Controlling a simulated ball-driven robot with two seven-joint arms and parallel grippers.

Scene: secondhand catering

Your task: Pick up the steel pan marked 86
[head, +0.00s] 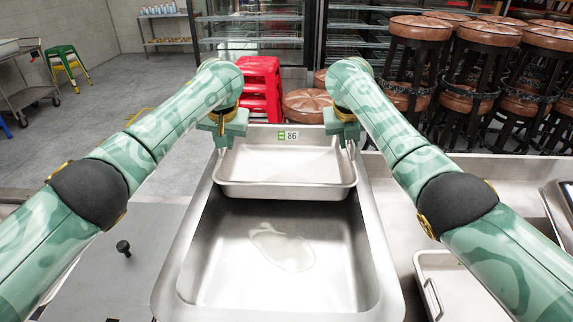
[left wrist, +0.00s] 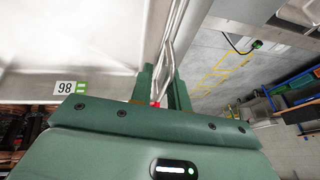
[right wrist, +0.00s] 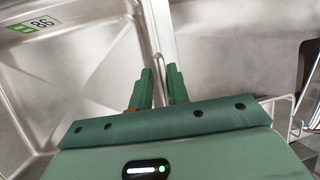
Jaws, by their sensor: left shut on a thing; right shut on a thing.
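The steel pan marked 86 (head: 285,165) is a shallow rectangular pan with a green-and-white label on its far inner wall. It appears level over the far part of a larger steel basin (head: 210,260). My left gripper (head: 221,146) is shut on its left rim, and my right gripper (head: 350,146) is shut on its right rim. The pan also shows in the left wrist view (left wrist: 105,40) and in the right wrist view (right wrist: 85,75). The pan's underside is hidden, so I cannot tell how far it is above the basin.
A pale puddle-like patch (head: 282,247) lies on the basin floor. Another steel tray (head: 436,268) is at the right on the counter. A dark knob (head: 123,248) stands on the grey surface at left. Red stools (head: 260,85) and stacked brown stools (head: 420,30) stand behind.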

